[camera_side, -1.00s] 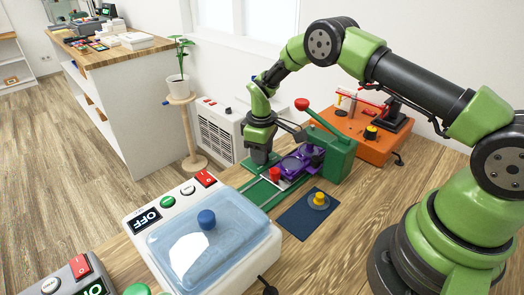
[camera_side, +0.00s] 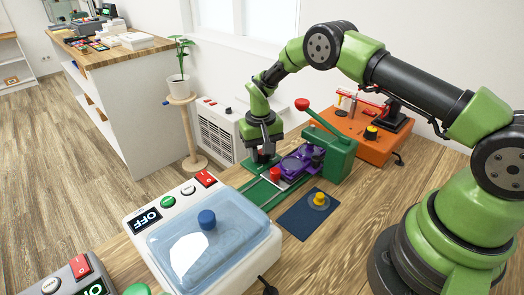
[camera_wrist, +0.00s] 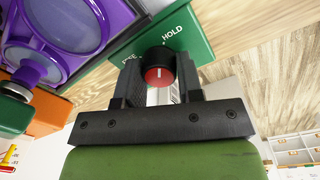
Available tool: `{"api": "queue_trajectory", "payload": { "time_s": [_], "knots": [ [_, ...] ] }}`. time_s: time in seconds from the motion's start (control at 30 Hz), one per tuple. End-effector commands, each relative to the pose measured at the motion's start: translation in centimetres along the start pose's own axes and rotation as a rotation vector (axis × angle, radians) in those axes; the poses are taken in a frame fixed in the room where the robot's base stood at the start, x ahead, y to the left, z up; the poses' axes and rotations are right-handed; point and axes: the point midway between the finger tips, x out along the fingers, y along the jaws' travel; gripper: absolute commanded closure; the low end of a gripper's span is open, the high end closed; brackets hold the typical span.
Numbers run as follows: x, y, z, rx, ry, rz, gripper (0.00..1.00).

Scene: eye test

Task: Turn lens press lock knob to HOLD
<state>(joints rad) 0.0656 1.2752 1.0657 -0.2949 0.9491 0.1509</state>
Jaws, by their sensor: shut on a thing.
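The lens press is a green frame (camera_side: 338,160) with a red-tipped lever (camera_side: 303,104) and a purple lens carrier (camera_side: 298,160) on its rails. In the wrist view its lock knob (camera_wrist: 158,74) has a red face with a white line and a black rim. The word HOLD (camera_wrist: 173,32) is printed up and right of the knob; another label, partly hidden, lies up and left. The white line stands about upright in that picture, between the two labels. My gripper (camera_side: 262,158) is shut on the knob, a finger on each side. The knob is hidden in the side view.
A white machine with a clear blue lid (camera_side: 210,255) stands in front. A blue mat (camera_side: 310,215) with a yellow-knobbed piece (camera_side: 319,200) lies to the right. An orange unit (camera_side: 370,140) stands behind the press. Bare wood shows right of the mat.

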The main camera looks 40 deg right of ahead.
Motion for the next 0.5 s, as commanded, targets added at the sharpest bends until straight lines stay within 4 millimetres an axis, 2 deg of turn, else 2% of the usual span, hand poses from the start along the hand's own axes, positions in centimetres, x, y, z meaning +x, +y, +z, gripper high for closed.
{"api": "queue_trajectory", "payload": {
  "time_s": [0.2, 0.5],
  "knots": [
    [-0.08, 0.0, -0.03, 0.086, -0.003, 0.0, 0.9],
    [-0.08, 0.0, -0.03, 0.123, -0.004, 0.0, 0.9]
  ]
}}
